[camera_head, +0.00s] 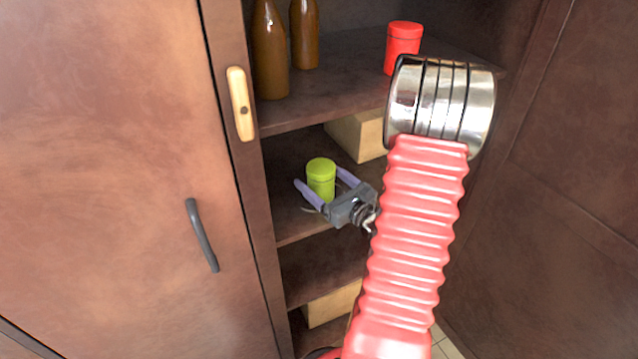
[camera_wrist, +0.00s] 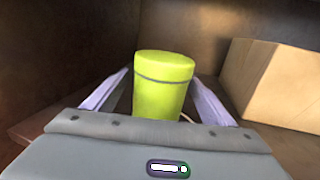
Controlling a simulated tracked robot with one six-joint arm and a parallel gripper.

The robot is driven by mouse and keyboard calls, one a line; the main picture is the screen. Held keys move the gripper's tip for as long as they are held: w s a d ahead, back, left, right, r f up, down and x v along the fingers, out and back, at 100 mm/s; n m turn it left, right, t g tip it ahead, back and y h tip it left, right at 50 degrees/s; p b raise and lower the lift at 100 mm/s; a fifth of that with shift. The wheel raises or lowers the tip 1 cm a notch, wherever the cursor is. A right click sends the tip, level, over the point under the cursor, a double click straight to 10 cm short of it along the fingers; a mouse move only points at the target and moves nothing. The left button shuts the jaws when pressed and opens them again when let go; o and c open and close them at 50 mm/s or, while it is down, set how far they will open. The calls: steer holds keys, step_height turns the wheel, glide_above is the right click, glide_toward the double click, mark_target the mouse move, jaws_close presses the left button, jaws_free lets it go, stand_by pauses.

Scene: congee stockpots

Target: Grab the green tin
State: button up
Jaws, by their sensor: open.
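The green tin (camera_head: 321,178) stands upright on the middle shelf of an open cabinet. It is a small lime-green cylinder with a lid line near its top, clear in the wrist view (camera_wrist: 162,85). My gripper (camera_head: 322,182) is open, with one pale purple finger on each side of the tin. In the wrist view the fingers (camera_wrist: 160,95) flank the tin left and right, with a visible gap on the right. The tin's lower part is hidden behind the gripper body in the wrist view.
A cardboard box (camera_wrist: 272,85) stands to the right of the tin, also seen in the head view (camera_head: 355,135). The shelf above holds brown bottles (camera_head: 270,55) and a red tin (camera_head: 403,45). A closed door (camera_head: 110,180) is at left. Another box (camera_head: 332,304) sits lower.

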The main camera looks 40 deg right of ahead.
steer(key=shift+w+d, duration=0.1)
steer(key=shift+w, duration=1.65)
steer(key=shift+c, duration=0.4)
steer(key=c, duration=1.3)
steer(key=shift+r, duration=0.1)
step_height(320, 180, up, 10)
